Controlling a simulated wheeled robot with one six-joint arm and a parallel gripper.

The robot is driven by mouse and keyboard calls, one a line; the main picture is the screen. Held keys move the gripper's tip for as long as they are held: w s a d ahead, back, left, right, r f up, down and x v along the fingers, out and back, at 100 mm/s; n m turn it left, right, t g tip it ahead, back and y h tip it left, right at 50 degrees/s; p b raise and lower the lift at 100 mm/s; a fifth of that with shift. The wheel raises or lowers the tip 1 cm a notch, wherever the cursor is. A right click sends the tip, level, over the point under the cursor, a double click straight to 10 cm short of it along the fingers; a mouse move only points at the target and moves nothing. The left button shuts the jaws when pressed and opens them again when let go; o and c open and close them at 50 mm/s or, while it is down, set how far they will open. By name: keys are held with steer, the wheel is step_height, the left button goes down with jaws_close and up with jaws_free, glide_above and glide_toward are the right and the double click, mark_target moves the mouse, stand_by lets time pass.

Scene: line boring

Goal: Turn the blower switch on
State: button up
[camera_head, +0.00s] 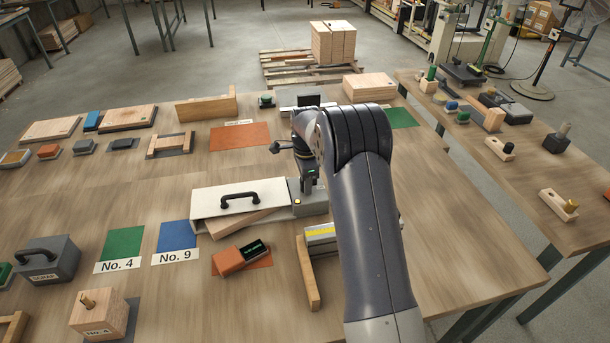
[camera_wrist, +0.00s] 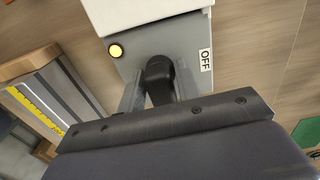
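The blower box has a white housing (camera_head: 262,194) with a black handle and a grey switch panel (camera_head: 310,204) at its right end. In the wrist view the grey panel (camera_wrist: 196,50) carries a round yellow light (camera_wrist: 116,51) and a white "OFF" label (camera_wrist: 206,60). A black switch lever (camera_wrist: 158,72) stands out of the panel between my two fingers. My gripper (camera_wrist: 158,95) is down at the panel, one finger on each side of the lever. Whether the fingers press on it cannot be told. In the head view my gripper (camera_head: 309,182) partly hides the panel.
A yellow-marked grey block (camera_head: 320,232) and a wooden strip (camera_head: 308,275) lie close by on the near side. An orange block with a dark display (camera_head: 240,258) lies in front of the housing. Bare table lies to the right of my arm.

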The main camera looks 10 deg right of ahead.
steer(key=shift+o, duration=1.1)
step_height(320, 180, up, 7)
steer(key=p, duration=0.4)
steer(key=shift+r+p, duration=0.1)
steer(key=shift+p, duration=0.3)
step_height(320, 180, down, 8)
steer(key=b, duration=0.5)
steer(key=shift+r, duration=0.1)
steer(key=shift+r+n, duration=0.25)
steer(key=shift+n, duration=0.15)
steer(key=n, duration=0.6)
